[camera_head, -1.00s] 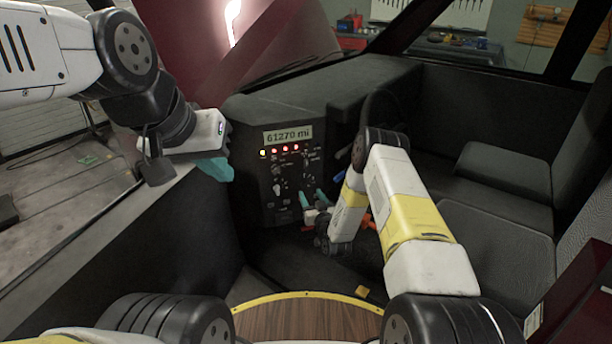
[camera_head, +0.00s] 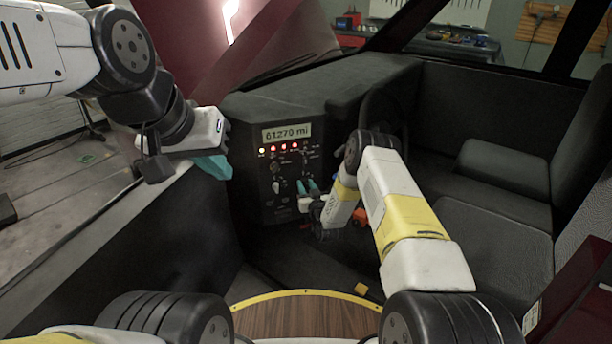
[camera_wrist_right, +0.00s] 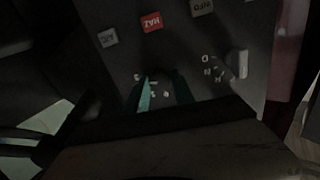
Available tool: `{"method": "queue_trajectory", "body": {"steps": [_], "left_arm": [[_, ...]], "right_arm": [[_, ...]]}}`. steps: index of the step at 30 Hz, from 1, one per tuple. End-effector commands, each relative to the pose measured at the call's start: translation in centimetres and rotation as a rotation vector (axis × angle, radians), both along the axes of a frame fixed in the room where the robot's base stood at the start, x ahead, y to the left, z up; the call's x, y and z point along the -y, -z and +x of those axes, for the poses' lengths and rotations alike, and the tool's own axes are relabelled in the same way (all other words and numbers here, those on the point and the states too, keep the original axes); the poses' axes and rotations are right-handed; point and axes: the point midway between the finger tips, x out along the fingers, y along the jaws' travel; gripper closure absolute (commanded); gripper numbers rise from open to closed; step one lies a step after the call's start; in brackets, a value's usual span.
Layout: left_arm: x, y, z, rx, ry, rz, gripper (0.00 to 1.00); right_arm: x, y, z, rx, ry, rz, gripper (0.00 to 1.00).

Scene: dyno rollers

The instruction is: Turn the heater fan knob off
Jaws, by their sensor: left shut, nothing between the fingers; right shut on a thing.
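The dark dashboard panel (camera_head: 268,165) stands upright in the middle of the head view. My right gripper (camera_head: 307,186) has its teal fingertips at the panel's lower right part. In the right wrist view the panel is upside down, and my right gripper (camera_wrist_right: 162,90) is shut around a knob that is mostly hidden between the fingers, with small white markings around it. A pale knob (camera_wrist_right: 240,63) with letters beside it stands apart from the fingers; it shows in the head view too (camera_head: 276,187). I cannot read which is the heater fan knob. My left gripper (camera_head: 213,167) is shut, empty, left of the panel.
A lit display (camera_head: 287,133) reading 61270 mi and a row of lights top the panel. A red HAZ button (camera_wrist_right: 152,22) lies close to my right fingers. The steering wheel (camera_head: 383,112) is right of the panel, beyond my right arm. Black seats (camera_head: 495,235) fill the right.

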Motion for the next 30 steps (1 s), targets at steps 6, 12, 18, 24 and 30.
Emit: {"method": "queue_trajectory", "body": {"steps": [6,12,18,24,30], "left_arm": [[0.00,0.00,0.00,0.000,0.000,0.000,1.00],[0.00,0.00,0.00,0.000,0.000,0.000,1.00],[0.00,0.00,0.00,0.000,0.000,0.000,1.00],[0.00,0.00,0.00,0.000,0.000,0.000,1.00],[0.00,0.00,0.00,0.000,0.000,0.000,1.00]], "right_arm": [[-0.01,-0.01,-0.01,0.004,0.000,-0.011,1.00],[-0.08,-0.03,-0.03,0.026,-0.001,-0.074,1.00],[-0.13,0.00,-0.04,0.073,-0.002,-0.206,1.00],[-0.12,0.00,-0.03,0.133,-0.002,-0.383,1.00],[-0.09,-0.01,-0.01,0.197,-0.002,-0.562,1.00]]}}
